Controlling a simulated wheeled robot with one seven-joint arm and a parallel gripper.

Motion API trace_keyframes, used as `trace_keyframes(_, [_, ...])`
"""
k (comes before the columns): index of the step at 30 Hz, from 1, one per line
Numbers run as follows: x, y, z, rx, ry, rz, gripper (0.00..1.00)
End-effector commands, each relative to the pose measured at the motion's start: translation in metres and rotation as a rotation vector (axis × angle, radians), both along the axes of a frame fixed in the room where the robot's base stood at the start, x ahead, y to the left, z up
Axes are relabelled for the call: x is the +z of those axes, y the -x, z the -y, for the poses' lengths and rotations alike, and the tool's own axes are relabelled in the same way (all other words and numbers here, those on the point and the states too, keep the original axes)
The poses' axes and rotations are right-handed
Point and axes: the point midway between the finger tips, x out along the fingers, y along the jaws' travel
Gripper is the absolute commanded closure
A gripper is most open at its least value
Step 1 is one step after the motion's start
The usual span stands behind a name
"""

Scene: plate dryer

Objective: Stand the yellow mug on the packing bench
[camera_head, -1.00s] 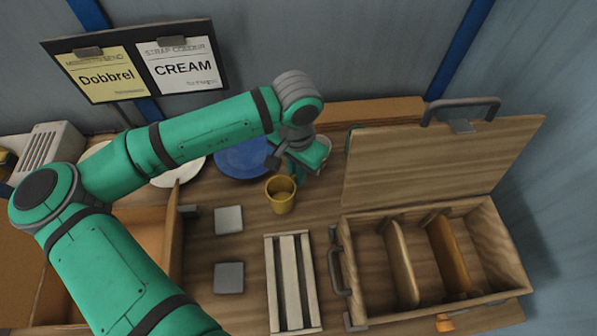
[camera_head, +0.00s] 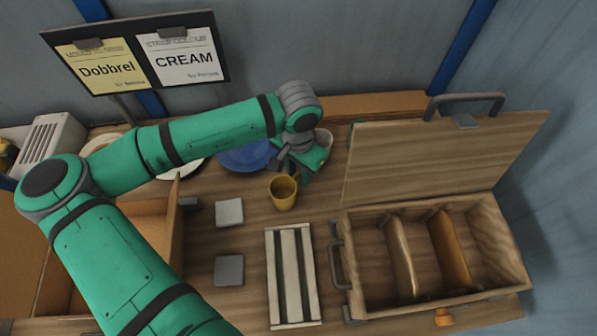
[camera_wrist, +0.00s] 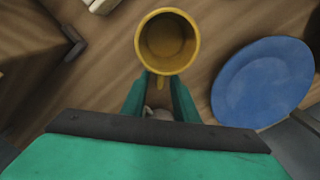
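The yellow mug (camera_head: 283,193) stands upright on the wooden bench top (camera_head: 262,232), left of the hinged wooden box. In the wrist view I look down into the mug (camera_wrist: 167,42), which looks empty, with its handle side towards me. My gripper (camera_head: 297,175) is low beside the mug, at its back right in the head view. In the wrist view the two green fingers (camera_wrist: 159,76) stand apart, with the handle at or between their tips. I cannot tell whether they touch it. The lower part of the mug is hidden in the wrist view.
A blue plate (camera_head: 243,157) lies behind the mug. A pale slatted rack (camera_head: 290,277) and two grey tiles (camera_head: 229,212) lie in front. An open wooden box (camera_head: 347,262) with dividers stands right, its lid raised. An orange-brown carton (camera_head: 150,230) is at left.

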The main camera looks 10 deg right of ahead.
Motion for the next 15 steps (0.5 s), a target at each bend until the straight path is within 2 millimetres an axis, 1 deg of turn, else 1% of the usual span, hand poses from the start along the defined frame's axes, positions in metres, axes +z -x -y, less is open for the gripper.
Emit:
trace_keyframes(5, [0.001, 0.0, 0.001, -0.001, 0.0, 0.0, 0.73])
trace_keyframes(8, [0.004, 0.0, 0.001, -0.001, 0.0, 0.001, 0.73])
trace_keyframes(11, [0.016, -0.001, 0.001, -0.001, 0.001, 0.003, 0.73])
trace_keyframes(15, [0.042, 0.0, 0.001, -0.001, 0.001, 0.002, 0.73])
